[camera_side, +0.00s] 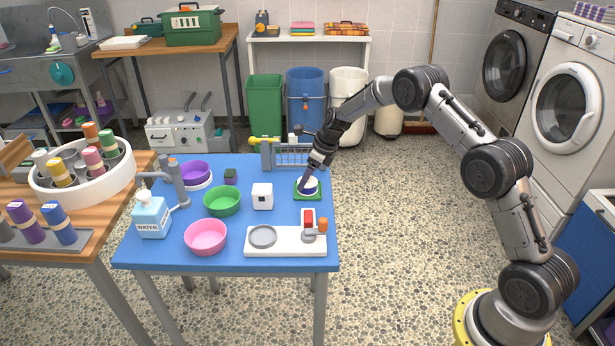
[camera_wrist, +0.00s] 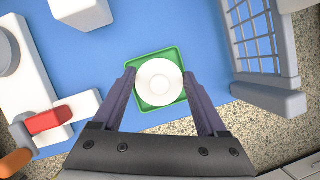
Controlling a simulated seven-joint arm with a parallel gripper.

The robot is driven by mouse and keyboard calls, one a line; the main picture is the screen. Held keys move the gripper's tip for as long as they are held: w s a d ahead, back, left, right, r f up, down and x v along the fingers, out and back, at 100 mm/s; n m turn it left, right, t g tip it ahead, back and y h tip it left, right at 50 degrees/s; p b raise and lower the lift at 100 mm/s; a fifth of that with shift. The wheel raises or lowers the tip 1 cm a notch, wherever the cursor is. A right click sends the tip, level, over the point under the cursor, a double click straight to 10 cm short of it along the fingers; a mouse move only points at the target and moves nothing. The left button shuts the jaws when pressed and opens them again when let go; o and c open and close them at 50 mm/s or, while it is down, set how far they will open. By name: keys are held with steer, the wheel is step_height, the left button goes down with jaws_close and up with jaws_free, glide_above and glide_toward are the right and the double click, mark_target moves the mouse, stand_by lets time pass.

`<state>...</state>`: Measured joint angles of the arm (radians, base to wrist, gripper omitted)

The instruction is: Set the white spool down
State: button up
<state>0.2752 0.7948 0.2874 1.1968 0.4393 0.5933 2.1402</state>
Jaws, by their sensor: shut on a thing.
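The white spool (camera_wrist: 160,82) shows in the wrist view as a round white disc with a small centre mark, between the two dark purple fingers of my gripper (camera_wrist: 159,76). The fingers press on its left and right sides. Below it is a green square tray (camera_wrist: 143,105), whose rim shows around the spool. In the side view my gripper (camera_side: 308,180) reaches down over the same green tray (camera_side: 299,197), at the right part of the blue table. The fingers partly hide the spool there. I cannot tell whether its underside touches the tray.
A grey rack (camera_side: 290,155) stands behind the tray. A white plate with a grey disc and red block (camera_side: 308,217) is in front. A white box (camera_side: 262,196), a green bowl (camera_side: 222,201) and a pink bowl (camera_side: 205,237) are to the left. The table's right edge is close.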

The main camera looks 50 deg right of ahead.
steer(key=shift+f, duration=0.15)
steer(key=o, duration=1.3)
steer(key=shift+c, duration=0.2)
steer(key=v, duration=1.2)
steer(key=shift+r, duration=0.25)
